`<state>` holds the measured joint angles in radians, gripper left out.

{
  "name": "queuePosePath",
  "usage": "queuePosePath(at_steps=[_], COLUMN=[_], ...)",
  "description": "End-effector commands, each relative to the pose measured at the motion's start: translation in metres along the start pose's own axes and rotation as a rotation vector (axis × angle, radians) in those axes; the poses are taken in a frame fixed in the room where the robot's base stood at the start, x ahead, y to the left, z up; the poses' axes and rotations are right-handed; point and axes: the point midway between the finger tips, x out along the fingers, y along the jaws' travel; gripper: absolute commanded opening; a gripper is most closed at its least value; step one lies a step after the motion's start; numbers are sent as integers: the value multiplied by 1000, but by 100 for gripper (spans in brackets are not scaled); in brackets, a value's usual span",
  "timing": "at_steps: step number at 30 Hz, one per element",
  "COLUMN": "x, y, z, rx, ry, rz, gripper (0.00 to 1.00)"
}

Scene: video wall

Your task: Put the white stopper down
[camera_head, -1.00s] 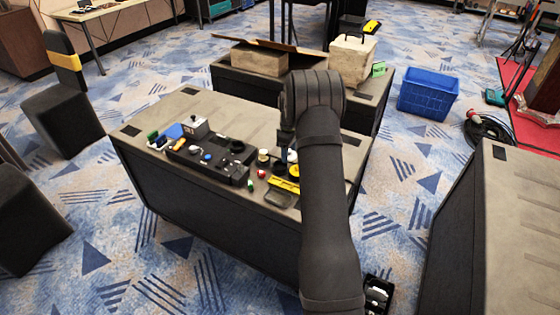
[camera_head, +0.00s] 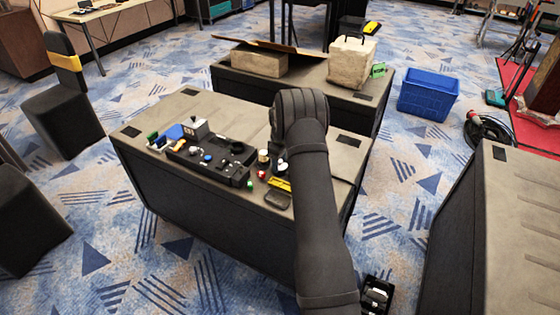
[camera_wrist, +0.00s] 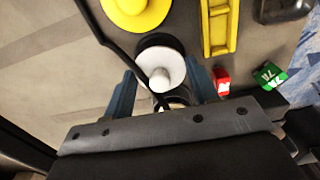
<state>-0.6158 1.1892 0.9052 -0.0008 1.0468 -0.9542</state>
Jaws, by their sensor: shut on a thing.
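The white stopper (camera_wrist: 151,68), a round disc with a small knob, shows in the wrist view between the two blue fingers of my gripper (camera_wrist: 163,76). The fingers are shut on it. A dark round thing (camera_wrist: 158,40) shows just beyond the stopper's edge; I cannot tell whether they touch. The stopper's underside and its height above the table are hidden. In the head view my arm covers the gripper over the right part of the near table (camera_head: 225,112).
In the wrist view a yellow round thing (camera_wrist: 137,12), a yellow tray (camera_wrist: 219,28), a red block (camera_wrist: 222,82) and a green block (camera_wrist: 268,75) lie close by. A dark cable runs past the stopper. A black organiser (camera_head: 205,165) with small parts stands left on the table. Bare tabletop lies left in the wrist view.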

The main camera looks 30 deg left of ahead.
Motion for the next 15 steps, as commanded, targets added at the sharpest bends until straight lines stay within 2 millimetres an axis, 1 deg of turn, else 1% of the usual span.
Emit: queuePosePath(at_steps=[1,3,4,11,15], x=[0,0,0,0,-7], y=[0,0,0,0,1], z=[0,0,0,0,0], rx=[0,0,0,0,0], ry=[0,0,0,0,1], rz=[0,0,0,0,2], gripper=[59,73,75,75,75])
